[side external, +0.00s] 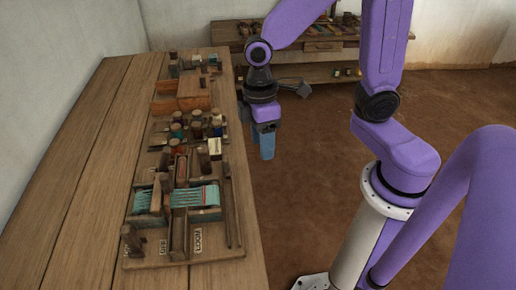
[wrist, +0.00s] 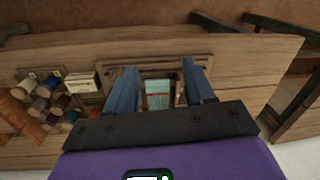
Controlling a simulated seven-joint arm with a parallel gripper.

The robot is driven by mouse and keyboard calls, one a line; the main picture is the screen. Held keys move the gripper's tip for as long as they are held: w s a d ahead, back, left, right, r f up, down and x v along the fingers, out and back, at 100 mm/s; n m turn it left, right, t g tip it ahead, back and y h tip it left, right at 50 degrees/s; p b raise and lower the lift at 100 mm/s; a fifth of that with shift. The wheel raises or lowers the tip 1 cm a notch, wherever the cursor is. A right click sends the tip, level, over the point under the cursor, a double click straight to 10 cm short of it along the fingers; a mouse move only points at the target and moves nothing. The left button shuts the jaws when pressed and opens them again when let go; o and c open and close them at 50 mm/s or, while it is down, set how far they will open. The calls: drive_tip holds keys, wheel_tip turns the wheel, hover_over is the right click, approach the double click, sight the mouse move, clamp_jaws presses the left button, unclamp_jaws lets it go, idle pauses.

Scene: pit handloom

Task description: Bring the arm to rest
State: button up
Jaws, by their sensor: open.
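My gripper (side external: 265,143) hangs off the right edge of the wooden table, above the brown floor, with its blue fingers pointing down. In the wrist view its two blue fingers (wrist: 160,85) stand apart with nothing held between them. Beyond the fingers in that view lies the small loom (wrist: 158,98) with pale teal threads. In the side view the loom (side external: 195,197) sits on a wooden board near the table's front end. My gripper is apart from the table and from everything on it.
The long wooden table (side external: 85,150) runs along the left. Several thread spools (side external: 197,128) and a wooden box (side external: 193,92) stand behind the loom. A second bench (side external: 340,45) with items stands at the back wall.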

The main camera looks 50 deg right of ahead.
drive_tip(key=s+d+r, duration=0.2)
drive_tip(key=s, duration=0.4)
drive_tip(key=s+d+r+n+t, duration=0.1)
drive_tip(key=s+d+r, duration=0.1)
drive_tip(key=s, duration=0.4)
drive_tip(key=shift+s+d+n, duration=0.3)
drive_tip(key=shift+s+d, duration=0.05)
drive_tip(key=shift+d, duration=0.35)
